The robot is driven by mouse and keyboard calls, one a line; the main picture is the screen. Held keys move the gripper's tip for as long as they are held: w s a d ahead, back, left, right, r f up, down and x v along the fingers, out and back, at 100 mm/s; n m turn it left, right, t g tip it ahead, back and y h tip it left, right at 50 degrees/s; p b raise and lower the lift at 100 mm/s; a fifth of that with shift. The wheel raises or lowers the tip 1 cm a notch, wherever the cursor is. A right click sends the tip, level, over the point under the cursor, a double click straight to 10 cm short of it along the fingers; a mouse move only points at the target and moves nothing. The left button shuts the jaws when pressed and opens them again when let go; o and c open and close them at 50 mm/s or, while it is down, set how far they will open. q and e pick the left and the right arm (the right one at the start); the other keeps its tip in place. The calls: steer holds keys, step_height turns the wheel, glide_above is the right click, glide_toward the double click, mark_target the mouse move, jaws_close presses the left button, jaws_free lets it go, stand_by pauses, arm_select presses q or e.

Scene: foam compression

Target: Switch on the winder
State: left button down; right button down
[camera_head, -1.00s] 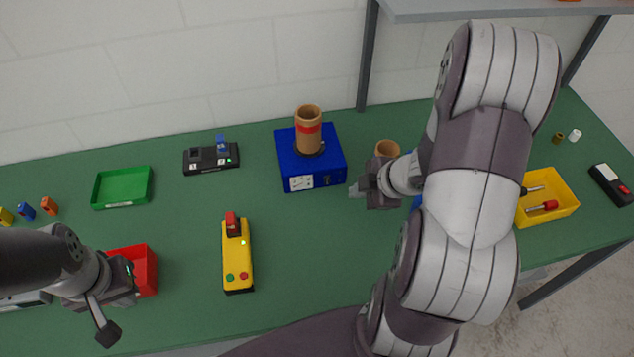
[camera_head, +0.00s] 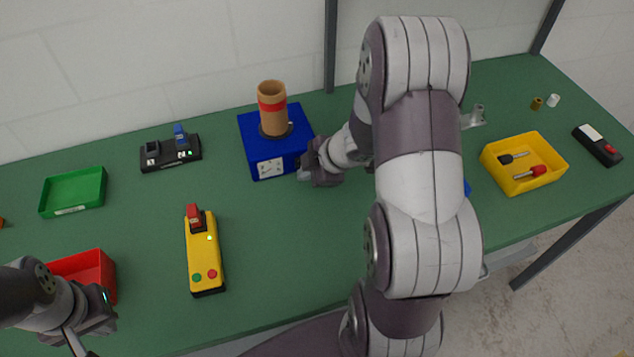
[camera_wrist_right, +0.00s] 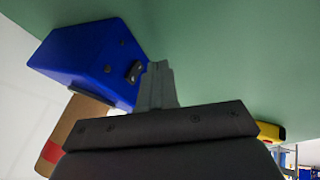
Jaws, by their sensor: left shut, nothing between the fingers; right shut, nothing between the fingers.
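The winder is a blue box (camera_head: 255,155) with a brown tube (camera_head: 272,112) with a red band standing upright on top. A white panel (camera_head: 271,168) with small marks is on its front. My right gripper (camera_head: 304,171) is shut and empty at the box's front right corner. In the right wrist view the blue box (camera_wrist_right: 85,55) fills the upper left, and the closed fingers (camera_wrist_right: 157,85) point at a black rocker-like switch (camera_wrist_right: 134,71) on its face. I cannot tell whether they touch. My left gripper (camera_head: 88,345) is shut and empty at the lower left, partly cut off.
A yellow control box (camera_head: 203,255) with coloured buttons stands in front of the winder. A black device (camera_head: 170,155), a green tray (camera_head: 73,194) and a red bin (camera_head: 95,270) are to the left. A yellow bin (camera_head: 523,180) with tools is right. My right arm hides the table's middle.

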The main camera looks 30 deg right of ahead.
arm_select(q)
steer(key=shift+d+r, duration=0.1)
arm_select(e)
steer(key=shift+w+d, duration=0.3)
steer(key=shift+w, duration=0.4)
steer(key=shift+a, duration=0.1)
steer(key=shift+w+r+p, duration=0.15)
steer(key=shift+w+p, duration=0.05)
steer(key=shift+p, duration=0.5)
steer(key=shift+f+b, duration=0.3)
steer(key=shift+b, duration=0.05)
arm_select(q)
steer(key=shift+s+r, duration=0.1)
steer(key=shift+r, duration=0.35)
arm_select(e)
steer(key=shift+r, duration=0.15)
